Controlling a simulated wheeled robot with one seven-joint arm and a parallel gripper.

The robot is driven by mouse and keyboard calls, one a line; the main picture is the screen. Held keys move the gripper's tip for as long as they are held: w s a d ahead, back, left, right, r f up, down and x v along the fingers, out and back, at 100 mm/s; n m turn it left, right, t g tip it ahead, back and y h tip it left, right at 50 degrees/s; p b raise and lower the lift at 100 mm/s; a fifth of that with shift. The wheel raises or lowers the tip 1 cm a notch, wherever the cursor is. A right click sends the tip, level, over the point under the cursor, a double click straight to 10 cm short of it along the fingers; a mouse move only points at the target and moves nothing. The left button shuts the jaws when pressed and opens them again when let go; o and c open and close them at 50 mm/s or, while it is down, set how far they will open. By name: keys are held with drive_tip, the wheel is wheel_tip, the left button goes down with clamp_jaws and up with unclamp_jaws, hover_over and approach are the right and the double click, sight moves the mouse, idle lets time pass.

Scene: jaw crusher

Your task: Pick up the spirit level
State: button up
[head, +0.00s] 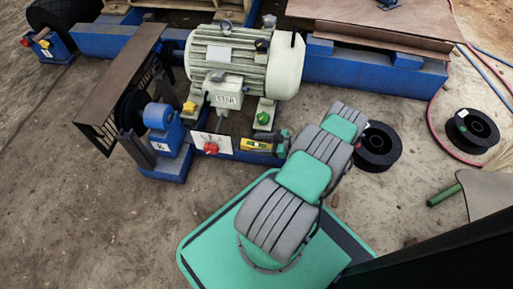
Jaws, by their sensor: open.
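The spirit level (256,145) is a small yellow bar with a dark end. It lies on the blue base frame in front of the motor, just right of a white panel with a red knob. My gripper (281,142) is at the right end of the level, small and partly hidden by my arm. Its jaws are open, and the level does not appear to be held. I cannot tell whether the fingers touch the level or are apart from it.
The cream motor (245,60) stands right behind the level. The white panel with the red knob (210,146) and a blue bearing block (163,125) are to the left. Black spools (378,147) (472,130) lie on the ground at right. Open dirt lies at left.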

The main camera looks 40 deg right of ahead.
drive_tip(key=shift+c, duration=0.5)
clamp_jaws()
